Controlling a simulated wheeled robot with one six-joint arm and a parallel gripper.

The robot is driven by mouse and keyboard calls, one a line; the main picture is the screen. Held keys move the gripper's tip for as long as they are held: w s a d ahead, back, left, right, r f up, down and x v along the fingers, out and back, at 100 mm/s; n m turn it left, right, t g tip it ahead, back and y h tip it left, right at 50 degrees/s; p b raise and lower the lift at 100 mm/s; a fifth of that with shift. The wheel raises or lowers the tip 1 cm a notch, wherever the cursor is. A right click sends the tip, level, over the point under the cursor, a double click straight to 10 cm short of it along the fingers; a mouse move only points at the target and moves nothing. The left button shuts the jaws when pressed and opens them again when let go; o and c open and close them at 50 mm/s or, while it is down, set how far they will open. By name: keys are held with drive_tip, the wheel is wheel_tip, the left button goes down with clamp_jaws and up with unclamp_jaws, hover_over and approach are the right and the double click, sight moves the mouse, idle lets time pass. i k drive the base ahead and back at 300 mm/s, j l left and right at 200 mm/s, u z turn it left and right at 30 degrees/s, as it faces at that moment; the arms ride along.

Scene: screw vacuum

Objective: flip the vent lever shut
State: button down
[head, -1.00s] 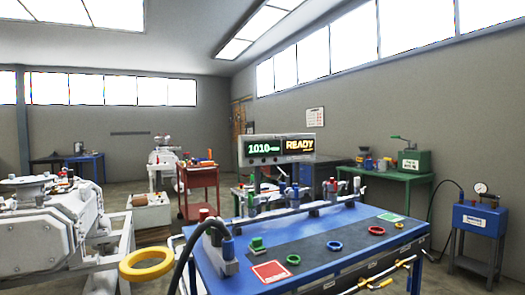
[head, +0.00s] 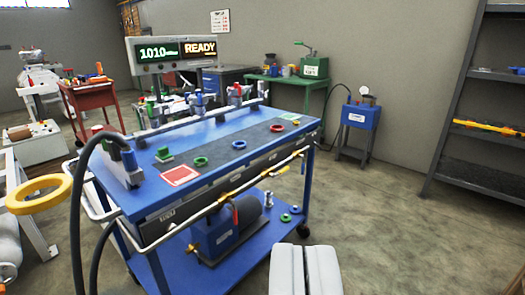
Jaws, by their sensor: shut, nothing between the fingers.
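A blue cart (head: 163,200) stands left of centre, with a brass pipe (head: 262,178) along its front side. A small red lever (head: 235,213) hangs down below a brass fitting (head: 226,198) on that pipe; it may be the vent lever, but no label is readable. Other brass fittings are too small to tell apart. My gripper (head: 305,262) shows at the bottom, right of centre, as two pale fingers together. It is shut and empty, and appears in front of the cart, apart from the lever.
A pump (head: 222,238) sits on the cart's lower shelf. A black hose (head: 76,205) and yellow ring (head: 38,194) stand at left. The display (head: 178,50) reads 1010 and READY. Dark shelving (head: 455,110) stands at right. The floor (head: 400,220) between is clear.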

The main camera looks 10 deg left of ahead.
sight(285, 169)
drive_tip(key=i, duration=1.15)
